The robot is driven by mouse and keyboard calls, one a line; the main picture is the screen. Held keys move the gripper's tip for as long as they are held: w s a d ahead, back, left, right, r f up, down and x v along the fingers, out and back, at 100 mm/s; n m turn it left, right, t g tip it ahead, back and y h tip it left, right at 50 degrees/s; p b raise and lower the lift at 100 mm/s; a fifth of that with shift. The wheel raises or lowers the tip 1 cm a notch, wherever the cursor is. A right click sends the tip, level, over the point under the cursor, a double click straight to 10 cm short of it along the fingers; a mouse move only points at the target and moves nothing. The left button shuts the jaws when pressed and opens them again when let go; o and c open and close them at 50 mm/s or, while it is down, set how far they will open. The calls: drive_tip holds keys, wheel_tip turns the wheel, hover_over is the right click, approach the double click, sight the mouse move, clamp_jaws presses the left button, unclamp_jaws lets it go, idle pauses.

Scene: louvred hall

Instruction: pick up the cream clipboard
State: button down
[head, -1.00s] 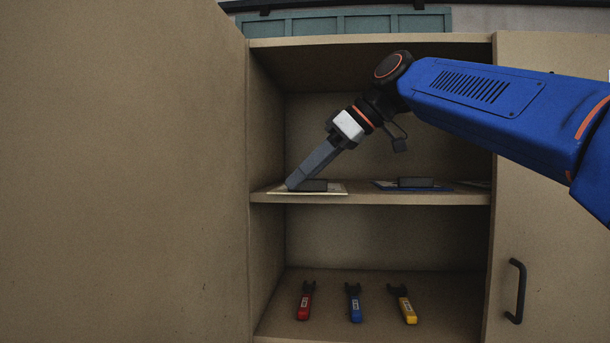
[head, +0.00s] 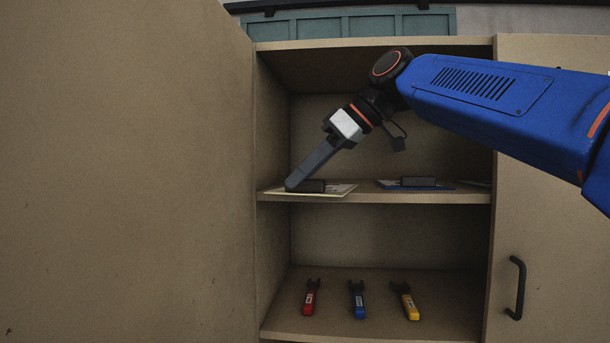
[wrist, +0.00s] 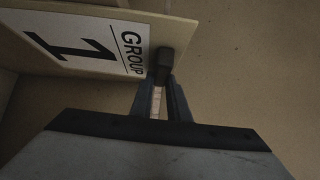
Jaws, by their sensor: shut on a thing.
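The cream clipboard (head: 340,190) is at the left of the cabinet's middle shelf in the head view, seen almost edge-on. In the wrist view the clipboard (wrist: 178,36) bears a white label reading "GROUP 1" and a dark clip (wrist: 164,62). My gripper (head: 292,186) reaches down from the upper right to the clipboard's clip end. In the wrist view my gripper (wrist: 161,88) is shut on the clipboard at its dark clip. I cannot tell whether the board still touches the shelf.
A blue clipboard (head: 415,184) lies on the same shelf (head: 400,199) to the right. A red tool (head: 310,298), a blue tool (head: 357,299) and a yellow tool (head: 405,300) lie on the lower shelf. The cabinet side (head: 272,130) is close on the left.

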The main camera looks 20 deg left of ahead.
drive_tip(key=shift+s, duration=0.15)
drive_tip(key=c, duration=1.6)
unclamp_jaws()
drive_tip(key=v, duration=1.7)
drive_tip(key=shift+d+r, duration=0.1)
drive_tip(key=shift+d, duration=0.05)
